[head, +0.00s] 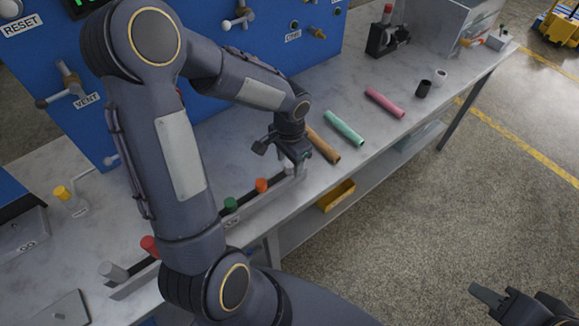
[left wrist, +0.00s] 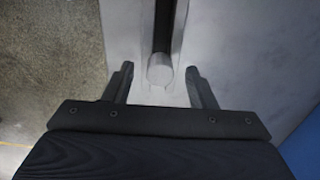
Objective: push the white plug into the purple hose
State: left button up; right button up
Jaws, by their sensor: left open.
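My left gripper (head: 293,163) is open over the near-right end of a long slotted rack (head: 190,245). In the left wrist view a pale grey-white plug (left wrist: 160,72) stands at the end of the dark slot, between the open fingers and apart from both. In the head view the fingers partly hide this plug (head: 288,169). No hose looks clearly purple; the closest is a pink hose (head: 384,102), lying on the table beyond the gripper. My right gripper (head: 512,299) is at the lower right, partly cut off, seemingly open and empty, away from the table.
An orange-brown hose (head: 323,145) and a teal hose (head: 345,128) lie between gripper and pink hose. Orange (head: 262,185), green (head: 230,204), red (head: 150,246) and grey (head: 112,271) plugs stand along the rack. A blue panel (head: 240,80) with valves rises behind.

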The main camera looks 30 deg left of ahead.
pick_arm(q)
jog(key=shift+c, duration=0.2)
jog(key=c, duration=1)
